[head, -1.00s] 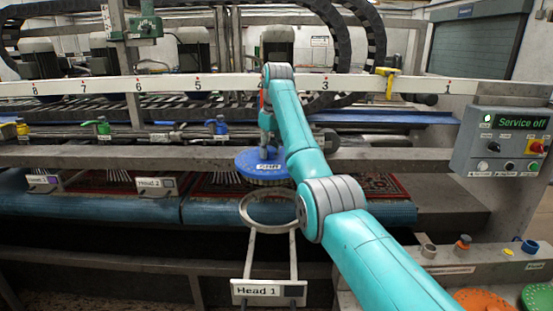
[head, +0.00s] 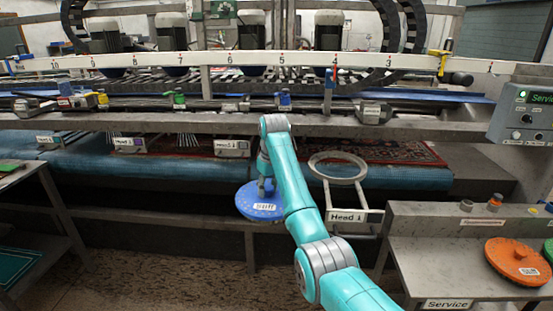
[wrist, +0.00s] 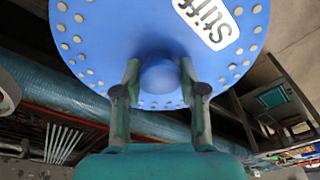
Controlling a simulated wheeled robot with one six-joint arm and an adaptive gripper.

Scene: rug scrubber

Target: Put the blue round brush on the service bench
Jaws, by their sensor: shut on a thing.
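The blue round brush (head: 262,207), with a white label, hangs from my gripper (head: 266,184) in the head view, left of the metal ring holder marked Head 1. In the wrist view the two fingers of my gripper (wrist: 160,88) are shut on the knob of the blue brush (wrist: 110,35), whose label reads Stiff. The service bench (head: 425,250) is at the lower right, with a Service sign on its front edge. The brush is well to the left of the bench and apart from it.
An orange disc (head: 518,262) lies on the service bench, with part of a green one at the picture's right edge. The empty ring holder (head: 338,167) juts out between brush and bench. A control panel (head: 522,112) stands above the bench. Another table (head: 20,172) is at far left.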

